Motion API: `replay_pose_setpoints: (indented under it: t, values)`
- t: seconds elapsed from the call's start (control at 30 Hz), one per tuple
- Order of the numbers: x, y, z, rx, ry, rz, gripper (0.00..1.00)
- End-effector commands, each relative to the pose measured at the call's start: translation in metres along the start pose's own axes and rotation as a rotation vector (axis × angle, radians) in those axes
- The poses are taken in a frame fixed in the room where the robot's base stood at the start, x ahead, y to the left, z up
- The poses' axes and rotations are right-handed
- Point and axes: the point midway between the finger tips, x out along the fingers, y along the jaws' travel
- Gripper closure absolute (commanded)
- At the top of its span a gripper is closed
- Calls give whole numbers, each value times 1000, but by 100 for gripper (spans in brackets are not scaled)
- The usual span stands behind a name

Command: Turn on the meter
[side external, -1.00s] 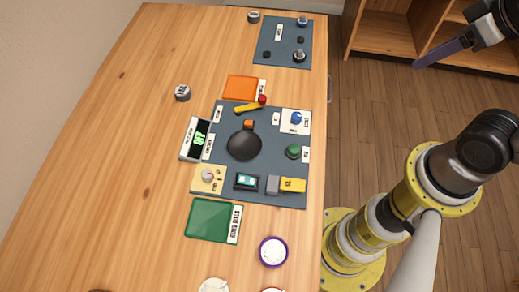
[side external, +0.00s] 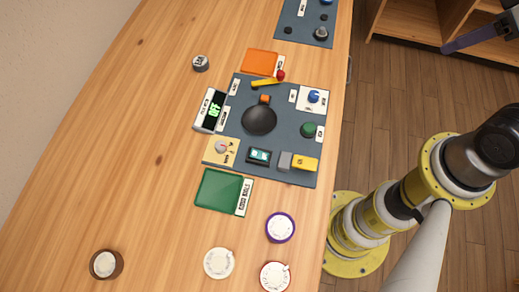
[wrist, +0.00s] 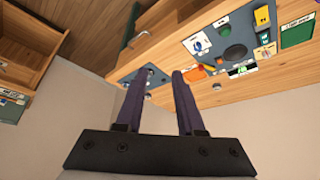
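The meter appears to be a white box with a dark display (side external: 212,110) reading "OFF" in green, at the left edge of a dark grey panel (side external: 283,172) on the wooden table. It also shows small in the wrist view (wrist: 243,71). Near it on the panel are a tan plate with a pale knob (side external: 221,147), a white plate with a blue knob (side external: 314,97), a green button (side external: 309,129) and a red-tipped yellow lever (side external: 268,82). My gripper (wrist: 157,75) is open and empty, well away from the panel. Only part of it shows at the top right of the side view.
A green pad (side external: 219,190) and an orange pad (side external: 259,61) flank the panel. A wooden shelf (side external: 420,22) stands beyond the table. The table's left side is mostly clear.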

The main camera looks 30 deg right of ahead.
Motion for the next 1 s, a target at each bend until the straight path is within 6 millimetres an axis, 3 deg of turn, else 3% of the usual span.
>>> replay_pose_setpoints:
  t: [0.03,0.2,0.4,0.57,0.77,1.0]
  values:
    - [0,0,0,12,0,0,73]
    - [-1,0,-3,156,13,0,100]
    - [-9,-1,-33,486,65,-18,100]
    - [-5,-17,-66,714,49,-57,100]
    - [16,-61,-107,941,-32,-103,100]
    - [56,-146,-132,1085,-170,-106,100]
